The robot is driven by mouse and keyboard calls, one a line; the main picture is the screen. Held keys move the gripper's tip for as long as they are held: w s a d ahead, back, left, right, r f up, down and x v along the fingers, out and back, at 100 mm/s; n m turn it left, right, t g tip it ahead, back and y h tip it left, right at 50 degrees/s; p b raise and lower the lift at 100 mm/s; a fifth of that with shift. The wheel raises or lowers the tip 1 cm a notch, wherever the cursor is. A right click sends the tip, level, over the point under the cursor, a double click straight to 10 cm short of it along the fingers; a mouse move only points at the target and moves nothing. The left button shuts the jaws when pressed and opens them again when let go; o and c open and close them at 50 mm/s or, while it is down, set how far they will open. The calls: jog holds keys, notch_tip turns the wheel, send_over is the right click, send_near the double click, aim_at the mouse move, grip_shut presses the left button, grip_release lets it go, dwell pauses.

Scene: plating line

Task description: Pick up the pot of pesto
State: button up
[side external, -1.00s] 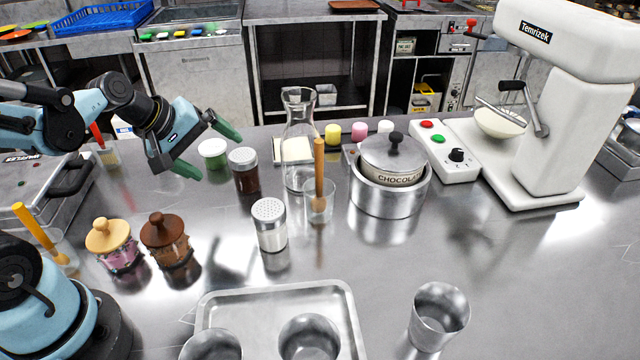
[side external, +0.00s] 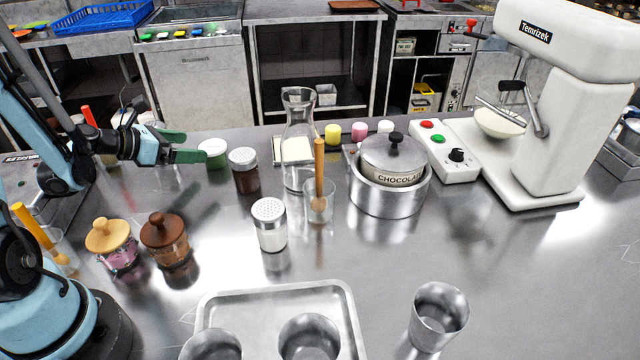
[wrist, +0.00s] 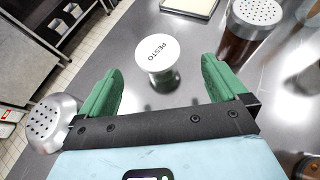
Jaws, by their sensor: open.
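The pot of pesto (side external: 213,153) is a small jar with green contents and a white lid, standing upright on the steel counter. My gripper (side external: 184,146) is open and empty, just left of the pot in the side view. The gripper also shows in the wrist view (wrist: 160,88), its fingers spread wider than the pot. I cannot tell whether a finger touches the pot.
A shaker of dark contents (side external: 244,171) stands close to the right of the pot. A glass carafe (side external: 299,150) stands further right. A silver perforated lid (wrist: 52,122) shows beside the left finger in the wrist view. Two lidded jars stand nearer the front, the brown-lidded one (side external: 166,238) to the right.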

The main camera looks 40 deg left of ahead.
aim_at(208, 147)
jog(key=shift+a+x, duration=0.1)
jog(key=shift+x, duration=1.45)
jog(key=shift+a+x, duration=0.15)
jog(key=shift+x, duration=1.4)
jog(key=shift+c, duration=0.2)
jog(key=c, duration=1.1)
jog(key=shift+r, duration=0.1)
